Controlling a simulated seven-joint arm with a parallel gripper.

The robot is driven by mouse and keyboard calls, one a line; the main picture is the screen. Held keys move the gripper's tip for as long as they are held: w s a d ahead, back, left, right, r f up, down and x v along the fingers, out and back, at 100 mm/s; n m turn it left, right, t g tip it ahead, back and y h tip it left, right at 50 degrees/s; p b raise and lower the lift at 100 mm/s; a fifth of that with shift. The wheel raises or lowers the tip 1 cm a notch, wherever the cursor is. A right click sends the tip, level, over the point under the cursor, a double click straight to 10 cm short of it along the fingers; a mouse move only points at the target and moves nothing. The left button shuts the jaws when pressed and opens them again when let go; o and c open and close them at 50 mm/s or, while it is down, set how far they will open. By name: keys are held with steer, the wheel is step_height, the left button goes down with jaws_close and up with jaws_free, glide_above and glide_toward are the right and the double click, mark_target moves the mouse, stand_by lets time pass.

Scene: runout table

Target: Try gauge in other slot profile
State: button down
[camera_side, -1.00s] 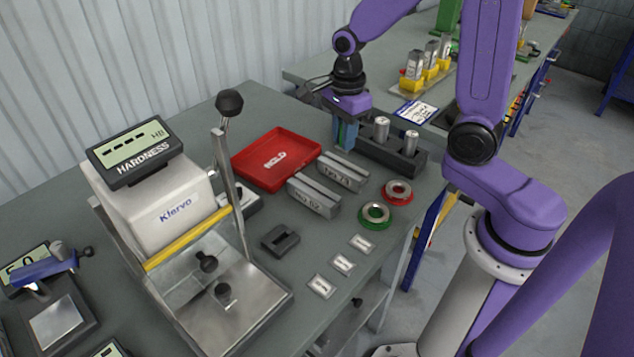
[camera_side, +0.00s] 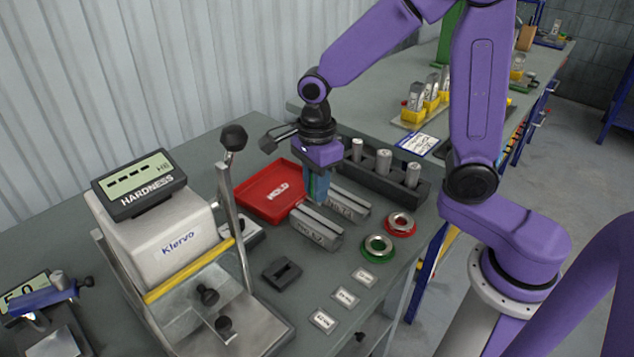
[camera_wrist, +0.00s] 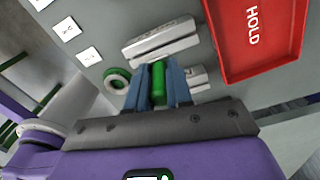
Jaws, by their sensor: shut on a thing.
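My gripper (camera_side: 318,192) points down above the two grey slotted blocks, nearer their tray-side ends. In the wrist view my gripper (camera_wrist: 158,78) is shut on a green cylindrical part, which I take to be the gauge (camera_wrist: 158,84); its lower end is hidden. The near block (camera_side: 316,229) is also clear in the wrist view (camera_wrist: 160,40). The far block (camera_side: 348,206) is partly hidden behind my fingers in the wrist view (camera_wrist: 198,80). I cannot tell whether the gauge touches a block.
A red HOLD tray (camera_side: 258,205) lies left of the blocks. A dark rack (camera_side: 397,178) with metal cylinders stands behind. A green ring (camera_side: 378,249) and a red ring (camera_side: 400,225) lie to the right. The hardness tester (camera_side: 165,235) and its lever stand front left.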

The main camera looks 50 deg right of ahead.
steer(key=shift+f, duration=2.15)
steer(key=shift+f, duration=0.35)
stand_by(1.0)
steer(key=shift+r, duration=0.1)
steer(key=shift+r, duration=2.45)
